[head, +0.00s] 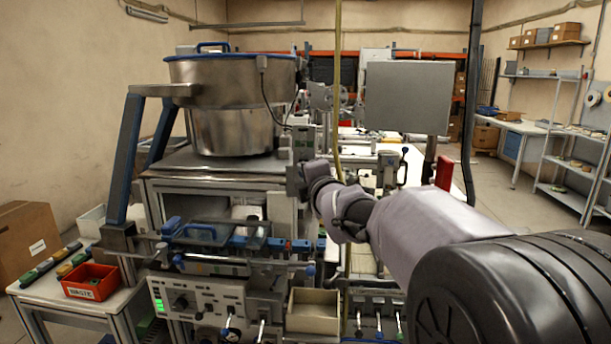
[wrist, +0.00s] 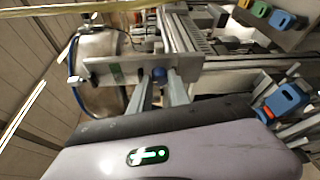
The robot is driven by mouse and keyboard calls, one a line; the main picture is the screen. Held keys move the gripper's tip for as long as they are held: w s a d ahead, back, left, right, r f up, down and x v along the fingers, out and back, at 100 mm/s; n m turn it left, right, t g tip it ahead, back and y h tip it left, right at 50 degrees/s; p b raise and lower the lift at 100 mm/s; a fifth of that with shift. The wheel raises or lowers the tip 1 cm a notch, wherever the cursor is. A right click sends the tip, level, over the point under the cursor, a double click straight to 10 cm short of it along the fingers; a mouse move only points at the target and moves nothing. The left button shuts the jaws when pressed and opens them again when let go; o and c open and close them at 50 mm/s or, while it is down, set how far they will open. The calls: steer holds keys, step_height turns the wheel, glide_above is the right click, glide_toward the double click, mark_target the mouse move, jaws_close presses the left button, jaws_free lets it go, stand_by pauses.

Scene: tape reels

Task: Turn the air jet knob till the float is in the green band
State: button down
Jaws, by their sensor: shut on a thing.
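The knob is on a grey plate (wrist: 100,68), which carries a small green patch (wrist: 116,72) to the left of the knob. I cannot make out the float. In the head view my gripper (head: 300,181) reaches to the right side of the machine, below a grey-green upright block (head: 303,143). The knob is hidden there.
A large steel bowl (head: 228,105) stands on the machine's top left of my gripper. A grey panel (head: 408,97) stands behind my arm. An open tan bin (head: 313,312) and a red bin (head: 90,281) are lower down. Open floor lies at the right.

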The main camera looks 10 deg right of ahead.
stand_by(0.4)
steer(key=c, duration=1.2)
jaws_free()
steer(key=shift+c, duration=0.2)
